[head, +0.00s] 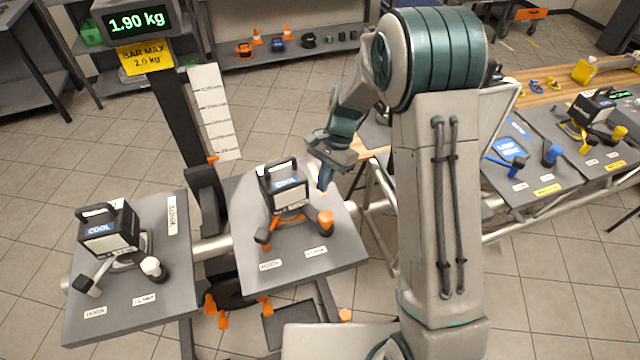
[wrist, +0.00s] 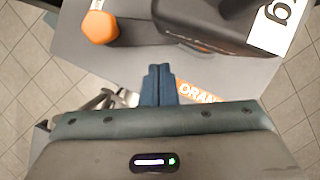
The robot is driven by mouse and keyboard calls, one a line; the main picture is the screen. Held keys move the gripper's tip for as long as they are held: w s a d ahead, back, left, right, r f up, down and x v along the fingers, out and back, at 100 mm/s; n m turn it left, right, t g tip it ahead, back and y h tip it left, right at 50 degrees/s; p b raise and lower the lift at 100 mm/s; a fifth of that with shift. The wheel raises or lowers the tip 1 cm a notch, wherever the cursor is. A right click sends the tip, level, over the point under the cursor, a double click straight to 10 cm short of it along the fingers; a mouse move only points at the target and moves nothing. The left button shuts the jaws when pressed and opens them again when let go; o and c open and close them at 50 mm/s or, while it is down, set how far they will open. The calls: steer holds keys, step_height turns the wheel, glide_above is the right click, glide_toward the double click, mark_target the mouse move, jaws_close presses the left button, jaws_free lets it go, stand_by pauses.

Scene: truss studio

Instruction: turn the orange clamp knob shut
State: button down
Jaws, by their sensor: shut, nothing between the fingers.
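The orange clamp knob (head: 326,220) stands at the right side of the grey board (head: 345,246), beside a black lamp (head: 284,186) marked "COOL". In the wrist view the knob (wrist: 100,27) shows at the upper left as an orange, faceted cap on a dark base. My gripper (head: 325,186) is above the knob in the head view, apart from it. In the wrist view its blue fingers (wrist: 160,72) are together and empty, to the lower right of the knob. How high the fingertips are above the board is hard to tell.
A second board (head: 80,320) at the left holds a similar lamp (head: 108,231) with a white knob (head: 151,266). A scale display (head: 137,20) reads 1.90 kg. A table (head: 545,180) with blue and yellow parts stands at the right.

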mark_target(316, 214)
steer(key=w+d+r+b, duration=0.4)
steer(key=d+r+b, duration=0.1)
steer(key=b, duration=0.5)
steer(key=shift+m, duration=0.3)
steer(key=p+x, duration=0.1)
steer(key=x, duration=0.8)
steer(key=shift+a+f, duration=0.25)
steer(key=shift+f, duration=0.05)
steer(key=s+a, duration=0.2)
steer(key=shift+s+a+f+p, duration=0.15)
steer(key=shift+s+a+p, duration=0.1)
steer(key=shift+p, duration=0.15)
steer(key=shift+s+a+f, duration=0.1)
steer(key=shift+s+a, duration=0.1)
steer(key=shift+s+a, duration=0.1)
steer(key=shift+a, duration=0.3)
